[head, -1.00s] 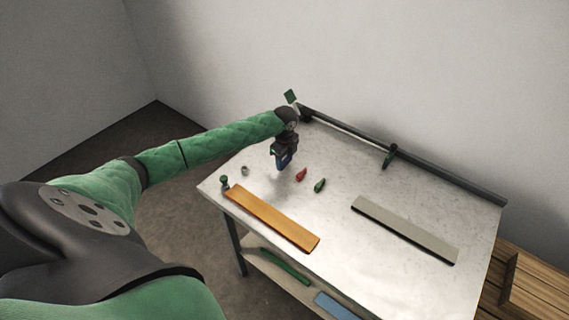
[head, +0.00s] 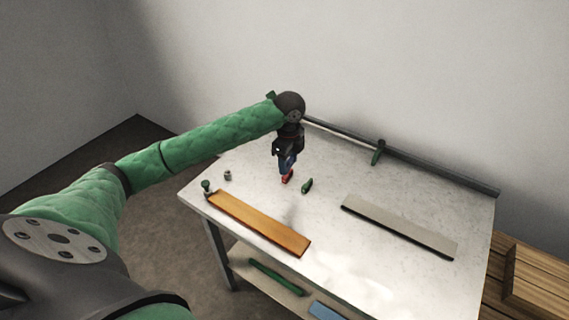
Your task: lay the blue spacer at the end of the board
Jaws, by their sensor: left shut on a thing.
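My left gripper (head: 287,157) points down over the back left part of the table. It is shut on the blue spacer (head: 287,164), which shows only as a small blue patch at the fingertips. An orange board (head: 258,222) lies along the table's front left edge, in front of the gripper. A grey-beige board (head: 400,227) lies further right. I cannot tell from the picture which of the two is the task's board. My right gripper is not in view.
A red piece (head: 288,177) shows just below the spacer, with a green piece (head: 307,186) to its right. A small grey part (head: 227,175) and a dark green knob (head: 206,187) are near the left corner. A rail (head: 430,168) runs along the back. The middle is clear.

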